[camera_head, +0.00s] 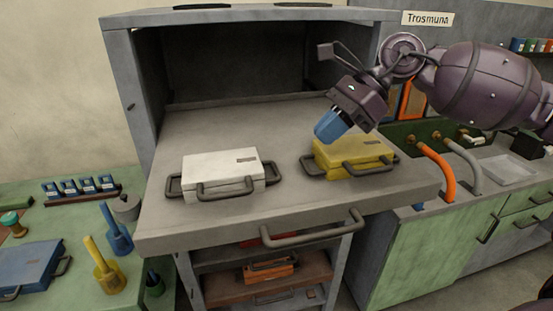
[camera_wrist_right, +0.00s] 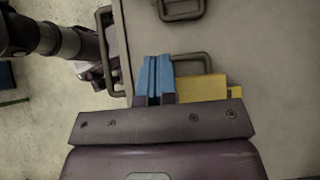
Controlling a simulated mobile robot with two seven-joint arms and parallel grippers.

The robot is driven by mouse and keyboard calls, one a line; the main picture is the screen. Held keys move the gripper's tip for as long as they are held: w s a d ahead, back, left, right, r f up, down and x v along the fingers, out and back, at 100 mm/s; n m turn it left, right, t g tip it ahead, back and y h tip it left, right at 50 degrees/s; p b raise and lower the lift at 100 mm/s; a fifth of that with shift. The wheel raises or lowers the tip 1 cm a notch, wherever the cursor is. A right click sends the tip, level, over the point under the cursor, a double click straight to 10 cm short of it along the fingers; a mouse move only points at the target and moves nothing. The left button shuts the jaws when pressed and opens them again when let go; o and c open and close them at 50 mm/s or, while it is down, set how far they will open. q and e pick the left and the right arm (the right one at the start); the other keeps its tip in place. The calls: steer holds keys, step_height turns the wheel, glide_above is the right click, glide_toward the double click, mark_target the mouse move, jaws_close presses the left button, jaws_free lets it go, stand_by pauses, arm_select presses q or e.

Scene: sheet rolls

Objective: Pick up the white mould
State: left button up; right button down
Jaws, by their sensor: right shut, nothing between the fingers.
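The white mould (camera_head: 222,170) is a closed box with grey handles at its front and sides. It sits flat on the left part of the grey pull-out shelf (camera_head: 300,212). My right gripper (camera_head: 327,128) has blue fingers that are shut and empty. It is to the right of the white mould, above and near the yellow mould (camera_head: 352,153). In the right wrist view the shut blue fingers (camera_wrist_right: 153,72) are beside the yellow mould (camera_wrist_right: 203,88) and its grey handle. The white body is not clear there. My left gripper is not in view.
A grey hood (camera_head: 250,20) stands behind the shelf. A shelf handle (camera_head: 312,230) juts out in front. Orange and grey pipes (camera_head: 437,170) rise at the right. A green bench at the left holds a blue mould (camera_head: 28,268) and tools. The shelf between the moulds is clear.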

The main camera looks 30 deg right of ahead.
mark_target(264, 174)
steer(key=x, duration=0.6)
steer(key=shift+a+r, duration=0.1)
steer(key=shift+a, duration=0.05)
steer(key=a, duration=0.1)
steer(key=a+p, duration=0.1)
steer(key=a, duration=0.1)
steer(key=shift+w+f, duration=0.25)
steer(key=shift+w, duration=0.15)
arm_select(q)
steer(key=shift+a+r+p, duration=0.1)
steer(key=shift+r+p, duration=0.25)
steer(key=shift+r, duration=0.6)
arm_select(e)
steer(key=shift+w+a, duration=0.2)
steer(key=shift+a, duration=0.45)
steer(key=shift+f, duration=0.1)
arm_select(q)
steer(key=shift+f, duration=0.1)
arm_select(e)
steer(key=shift+a, duration=0.1)
